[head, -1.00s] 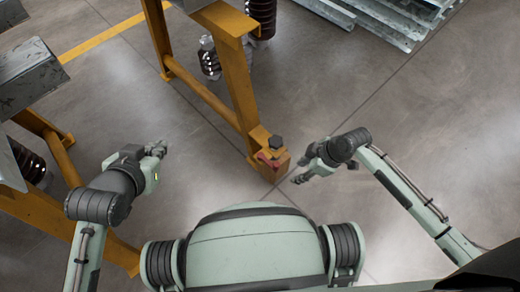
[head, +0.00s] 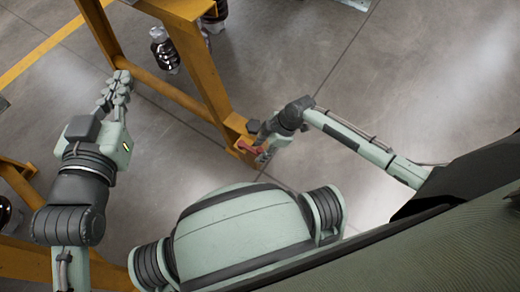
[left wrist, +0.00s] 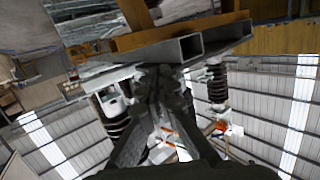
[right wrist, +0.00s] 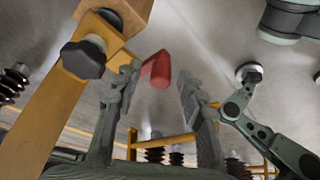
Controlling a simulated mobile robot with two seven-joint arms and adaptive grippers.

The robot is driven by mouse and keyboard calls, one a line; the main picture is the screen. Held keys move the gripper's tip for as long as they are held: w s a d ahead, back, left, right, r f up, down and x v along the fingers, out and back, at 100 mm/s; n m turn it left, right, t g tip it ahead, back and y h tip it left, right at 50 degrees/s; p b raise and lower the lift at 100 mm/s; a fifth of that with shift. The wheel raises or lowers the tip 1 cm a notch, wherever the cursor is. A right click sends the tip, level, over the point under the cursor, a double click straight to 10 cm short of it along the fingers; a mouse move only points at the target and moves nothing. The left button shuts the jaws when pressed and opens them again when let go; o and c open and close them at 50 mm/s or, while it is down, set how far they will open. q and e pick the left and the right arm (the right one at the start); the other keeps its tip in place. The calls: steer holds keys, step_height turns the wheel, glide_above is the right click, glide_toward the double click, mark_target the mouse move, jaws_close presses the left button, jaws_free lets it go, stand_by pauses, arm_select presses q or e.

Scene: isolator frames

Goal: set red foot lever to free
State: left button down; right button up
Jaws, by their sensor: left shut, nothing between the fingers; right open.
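The red foot lever (head: 248,146) sits at the bottom corner of the yellow frame, beside a black knob (head: 253,127). In the right wrist view the lever (right wrist: 160,70) points toward the camera, between the spread fingers of my right gripper (right wrist: 160,82). I cannot tell whether either finger touches it. In the head view my right gripper (head: 263,153) is just right of the lever, partly hidden by its wrist. My left gripper (head: 120,88) is shut and empty, away from the lever, by the frame's lower rail. Its closed fingers show in the left wrist view (left wrist: 161,82).
The yellow frame (head: 205,75) stands ahead, with dark insulators (head: 165,50) behind its rail. Another yellow frame part (head: 25,185) is at the left. In the right wrist view a yellow post (right wrist: 45,120) is close on the left. Open floor (head: 420,90) lies to the right.

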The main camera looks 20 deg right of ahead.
steer(key=shift+a+f, duration=0.15)
steer(key=shift+f, duration=0.25)
jaws_close()
